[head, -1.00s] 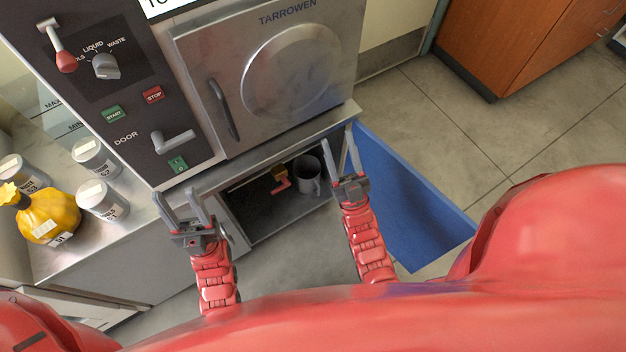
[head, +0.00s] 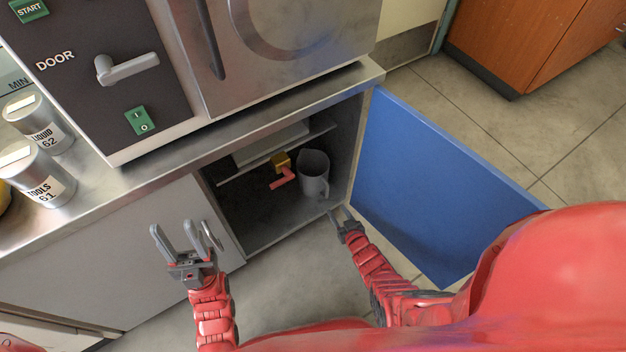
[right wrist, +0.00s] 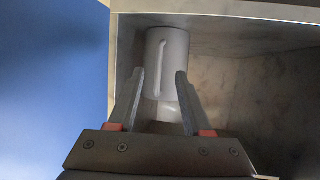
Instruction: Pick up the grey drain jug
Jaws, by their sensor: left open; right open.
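The grey drain jug (head: 313,174) stands upright inside the open lower cupboard, near its right side. Its handle faces the front. My right gripper (head: 340,214) is open and empty just in front of the jug, at the cupboard's opening. In the right wrist view the jug (right wrist: 167,55) shows between and beyond the open fingers (right wrist: 160,98), with its handle running along it. Whether the fingers touch it cannot be told. My left gripper (head: 180,238) is open and empty in front of the closed cupboard front, left of the opening.
The blue cupboard door (head: 430,180) stands open to the right of the opening. A red-handled valve (head: 283,178) with a yellow body is left of the jug. Labelled canisters (head: 38,175) stand on the metal counter (head: 120,185). The floor in front is clear.

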